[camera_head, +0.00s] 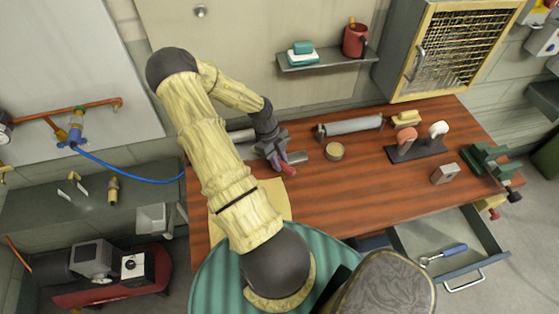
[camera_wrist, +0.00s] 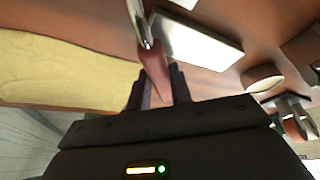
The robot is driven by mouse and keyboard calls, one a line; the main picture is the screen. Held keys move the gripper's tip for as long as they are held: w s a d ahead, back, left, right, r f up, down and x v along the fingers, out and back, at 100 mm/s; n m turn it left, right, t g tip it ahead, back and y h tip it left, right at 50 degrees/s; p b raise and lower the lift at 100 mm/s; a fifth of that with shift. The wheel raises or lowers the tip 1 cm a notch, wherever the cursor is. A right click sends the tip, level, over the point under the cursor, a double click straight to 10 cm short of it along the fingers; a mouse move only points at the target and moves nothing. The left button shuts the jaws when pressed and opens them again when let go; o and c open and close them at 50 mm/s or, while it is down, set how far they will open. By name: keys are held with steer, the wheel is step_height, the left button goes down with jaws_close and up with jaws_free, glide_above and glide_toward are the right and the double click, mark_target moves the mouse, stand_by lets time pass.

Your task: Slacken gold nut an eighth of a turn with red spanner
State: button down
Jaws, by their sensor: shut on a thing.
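My gripper (camera_head: 274,157) is over the left part of the wooden bench and shut on the red spanner (camera_head: 287,167). In the wrist view, its red handle (camera_wrist: 154,68) sits between the fingers (camera_wrist: 158,92) and its metal shank points away, up the picture. The spanner's far end is cut off there. A small gold piece (camera_head: 62,134), possibly the gold nut, shows beside the blue valve (camera_head: 75,133) on the copper pipe at the left wall. It is too small to tell its shape. The spanner is well apart from it.
A blue hose (camera_head: 130,176) runs from the valve toward the bench. A yellow cloth (camera_wrist: 60,70), a round tin (camera_head: 335,151), a grey roll (camera_head: 350,126) and a green vise (camera_head: 487,160) are on the bench. An open drawer (camera_head: 470,268) holds a blue-handled tool (camera_head: 443,254).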

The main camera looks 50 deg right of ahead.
mark_target(290, 157)
steer(key=shift+d+n+h+b, duration=0.3)
steer(key=shift+d+n+h, duration=0.2)
steer(key=shift+d+n, duration=0.55)
steer(key=shift+w+d+n+h+b, duration=0.25)
steer(key=shift+d+n+h+b, duration=0.15)
steer(key=shift+d+n, duration=0.7)
steer(key=shift+w+d+n+b, duration=0.3)
steer(key=shift+d+n, duration=0.15)
steer(key=shift+n, duration=0.2)
steer(key=shift+w+d+n+t+h, duration=0.15)
steer(key=shift+d+n+t+h, duration=0.15)
steer(key=shift+d+n+h, duration=0.15)
steer(key=shift+w+d+n+h+b, duration=0.15)
steer(key=shift+w+d+n+b, duration=0.2)
steer(key=shift+n, duration=0.25)
steer(key=shift+w+d+n+h+b, duration=0.1)
steer(key=shift+w+d+n+b, duration=0.2)
steer(key=shift+d+n, duration=0.2)
